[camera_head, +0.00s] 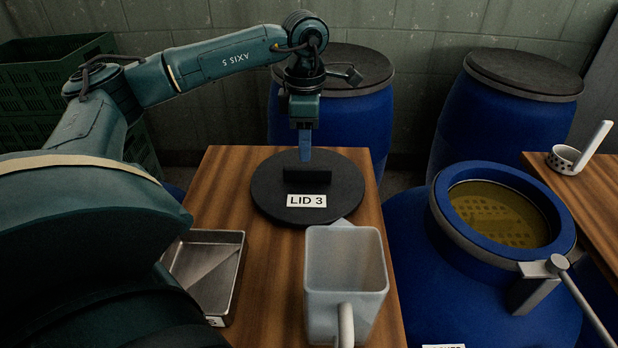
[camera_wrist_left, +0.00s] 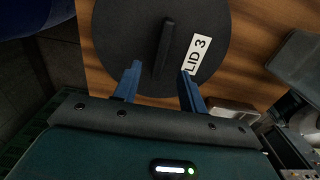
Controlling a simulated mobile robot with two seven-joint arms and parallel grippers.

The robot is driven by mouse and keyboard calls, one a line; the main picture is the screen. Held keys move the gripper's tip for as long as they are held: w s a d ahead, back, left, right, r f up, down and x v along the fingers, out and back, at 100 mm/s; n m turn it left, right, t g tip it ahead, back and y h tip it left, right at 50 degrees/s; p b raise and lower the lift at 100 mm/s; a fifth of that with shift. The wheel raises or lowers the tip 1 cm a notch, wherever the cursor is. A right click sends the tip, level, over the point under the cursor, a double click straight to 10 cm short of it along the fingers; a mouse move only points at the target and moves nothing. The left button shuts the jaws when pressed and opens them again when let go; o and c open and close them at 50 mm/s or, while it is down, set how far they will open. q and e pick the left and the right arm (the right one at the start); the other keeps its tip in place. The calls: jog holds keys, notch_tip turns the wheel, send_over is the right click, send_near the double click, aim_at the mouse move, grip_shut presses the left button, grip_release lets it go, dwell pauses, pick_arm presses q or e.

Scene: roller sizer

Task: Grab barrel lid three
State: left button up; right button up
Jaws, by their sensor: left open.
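Lid three is a round dark disc (camera_head: 338,192) with a bar handle (camera_head: 307,175) and a white "LID 3" label. It lies flat on a wooden table (camera_head: 235,165). My left gripper (camera_head: 305,158) points down at the handle. In the left wrist view, the lid (camera_wrist_left: 125,50) fills the top, and the handle (camera_wrist_left: 164,45) runs lengthwise between the two blue fingers of my left gripper (camera_wrist_left: 158,78). The fingers are open and apart, one on each side of the handle's near end. I cannot tell whether they touch the lid. My right gripper is not in view.
A white jug (camera_head: 345,275) stands at the table's front, close to the lid. A metal tray (camera_head: 238,275) lies at left. An open blue barrel (camera_head: 400,230) with yellowish liquid stands at right. Lidded blue barrels (camera_head: 500,125) stand behind, and green crates (camera_head: 55,80) at back left.

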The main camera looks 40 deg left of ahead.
aim_at(307, 166)
pick_arm(q)
jog(key=shift+d+f, duration=0.2)
jog(key=shift+f, duration=3.35)
jog(key=shift+c, duration=0.4)
jog(key=shift+f, duration=0.1)
grip_shut()
